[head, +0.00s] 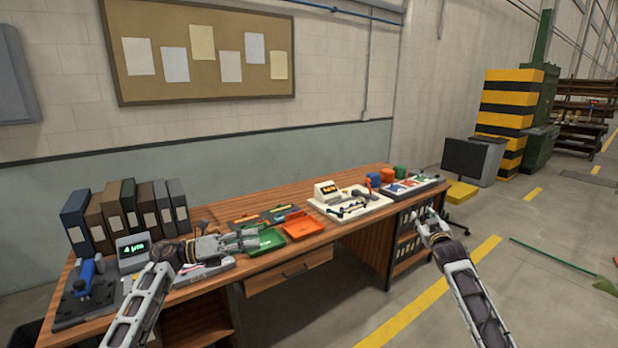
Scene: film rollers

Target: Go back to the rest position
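My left arm comes in from the lower left, and its gripper (256,238) is over the front of the wooden bench (215,285), beside the green tray (266,241). Its fingers look apart, with nothing seen between them. My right arm comes up from the lower right. Its gripper (431,216) is in front of the bench's right end, over the open shelves (408,245) in this view. Its fingers look apart and empty, though they are small here.
An orange tray (303,226), a white device (327,191) on a pale board, and several binders (130,207) stand on the bench. A blue-handled tool (84,278) is at the left end. A monitor (465,157) stands right.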

